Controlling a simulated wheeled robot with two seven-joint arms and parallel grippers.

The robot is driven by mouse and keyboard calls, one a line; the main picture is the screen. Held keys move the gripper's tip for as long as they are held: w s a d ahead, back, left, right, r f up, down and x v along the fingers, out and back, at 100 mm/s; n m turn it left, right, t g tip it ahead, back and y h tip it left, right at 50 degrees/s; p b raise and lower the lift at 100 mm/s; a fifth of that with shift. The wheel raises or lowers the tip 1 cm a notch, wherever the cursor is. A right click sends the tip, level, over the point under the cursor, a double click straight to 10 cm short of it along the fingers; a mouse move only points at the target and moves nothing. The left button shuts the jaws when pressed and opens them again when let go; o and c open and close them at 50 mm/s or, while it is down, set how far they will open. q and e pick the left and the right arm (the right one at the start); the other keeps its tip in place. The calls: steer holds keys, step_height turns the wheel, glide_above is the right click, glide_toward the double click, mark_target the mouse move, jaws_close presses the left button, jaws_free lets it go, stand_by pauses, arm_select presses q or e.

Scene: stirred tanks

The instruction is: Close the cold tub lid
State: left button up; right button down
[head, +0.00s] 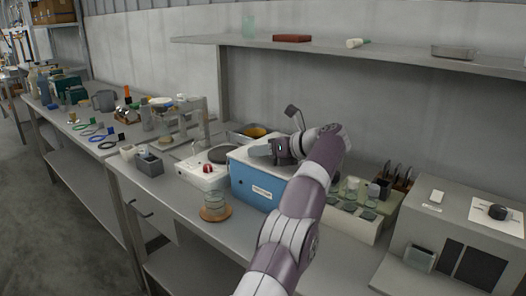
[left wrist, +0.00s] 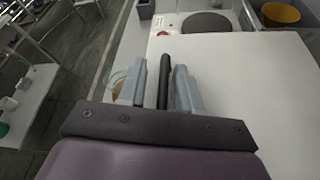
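The cold tub (head: 250,184) is a blue box with a white label on its front, in the middle of the bench. Its white lid (head: 243,156) looks flat across the top; my gripper and arm hide part of it, and I cannot tell if it is fully down. The lid fills much of the left wrist view (left wrist: 250,90). My left gripper (head: 283,150) is over the lid. In the left wrist view its fingers (left wrist: 163,84) stand apart on either side of a dark bar (left wrist: 165,78), with a gap on the bar's left. My right gripper is out of view.
A hotplate with a red knob (head: 207,169) stands left of the tub. A glass beaker (head: 213,202) stands on a cork ring in front. A rack with several jars (head: 356,205) and a grey machine (head: 455,236) are at the right. A shelf (head: 350,52) runs above.

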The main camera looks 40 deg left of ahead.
arm_select(q)
steer(key=shift+w+d+f, duration=0.1)
steer(key=shift+d, duration=0.25)
steer(key=p+v, duration=0.1)
steer(key=v, duration=0.2)
steer(key=p+v, duration=0.1)
steer(key=v, duration=0.3)
steer(key=p+v, duration=0.1)
steer(key=v, duration=0.3)
steer(key=shift+d+r+p, duration=0.1)
steer(key=shift+r+p, duration=0.3)
steer(key=shift+r, duration=0.05)
steer(key=shift+d, duration=0.35)
